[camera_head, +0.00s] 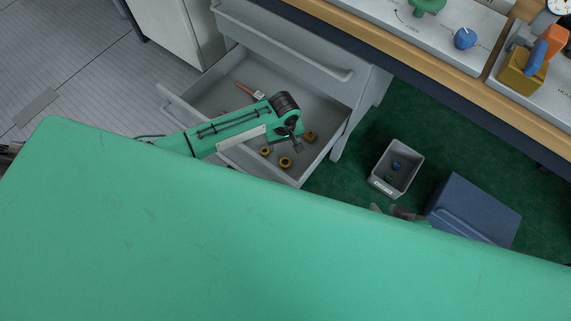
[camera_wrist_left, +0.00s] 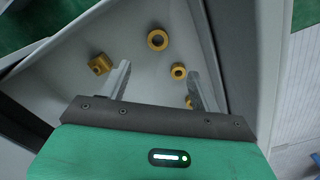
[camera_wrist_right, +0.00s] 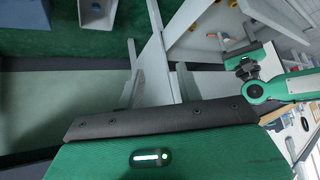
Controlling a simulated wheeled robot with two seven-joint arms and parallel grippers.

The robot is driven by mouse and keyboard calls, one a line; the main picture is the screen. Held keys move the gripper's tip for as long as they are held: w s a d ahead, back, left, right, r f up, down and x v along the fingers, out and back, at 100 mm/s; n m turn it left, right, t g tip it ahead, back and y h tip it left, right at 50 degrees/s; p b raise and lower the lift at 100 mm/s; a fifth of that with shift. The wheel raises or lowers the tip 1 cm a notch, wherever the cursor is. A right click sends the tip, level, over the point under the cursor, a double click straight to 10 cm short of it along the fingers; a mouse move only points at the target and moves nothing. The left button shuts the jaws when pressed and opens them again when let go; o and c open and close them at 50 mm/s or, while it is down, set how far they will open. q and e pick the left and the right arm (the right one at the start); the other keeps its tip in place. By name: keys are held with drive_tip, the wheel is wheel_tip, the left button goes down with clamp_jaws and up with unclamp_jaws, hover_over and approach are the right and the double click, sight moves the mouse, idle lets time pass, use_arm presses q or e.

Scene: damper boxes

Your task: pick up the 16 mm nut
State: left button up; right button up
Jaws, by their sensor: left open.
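Several brass-coloured nuts lie loose on the floor of the open grey drawer (camera_head: 215,95). In the left wrist view there is a large round nut (camera_wrist_left: 157,39), a smaller nut (camera_wrist_left: 178,71), a blockier nut (camera_wrist_left: 100,64) at left, and another nut (camera_wrist_left: 188,101) partly hidden by a finger. I cannot read sizes, so I cannot tell which is 16 mm. My left gripper (camera_head: 298,145) is over the drawer, open and empty, its fingers (camera_wrist_left: 158,68) either side of the smaller and large nuts' area.
An orange-handled tool (camera_head: 245,88) lies at the drawer's back. A grey bin (camera_head: 378,183) holding a blue item and a blue box (camera_head: 480,208) stand on the right. The workbench (camera_head: 400,45) with panels runs above. The drawer walls surround my left gripper.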

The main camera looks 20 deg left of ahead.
use_arm(q)
drive_tip(key=b, duration=0.2)
approach(285, 164)
drive_tip(key=shift+s+a, duration=0.1)
drive_tip(key=shift+f, duration=0.75)
drive_tip(key=shift+f+b, duration=1)
drive_tip(key=shift+f, duration=0.45)
use_arm(e)
drive_tip(key=shift+w+a+t+y, duration=0.95)
drive_tip(key=shift+a+t+y, duration=0.75)
drive_tip(key=shift+a+t, duration=1.5)
use_arm(q)
wheel_tip(285, 164, down, 2)
drive_tip(key=shift+f+b, duration=0.15)
drive_tip(key=shift+b, duration=0.3)
drive_tip(key=c, duration=1.1)
use_arm(e)
drive_tip(key=w+r, duration=0.1)
drive_tip(key=r+t, duration=0.1)
drive_tip(key=r, duration=0.1)
drive_tip(key=w+r+t, duration=0.1)
drive_tip(key=r, duration=0.1)
drive_tip(key=shift+w+a, duration=0.1)
drive_tip(key=shift+w, duration=0.2)
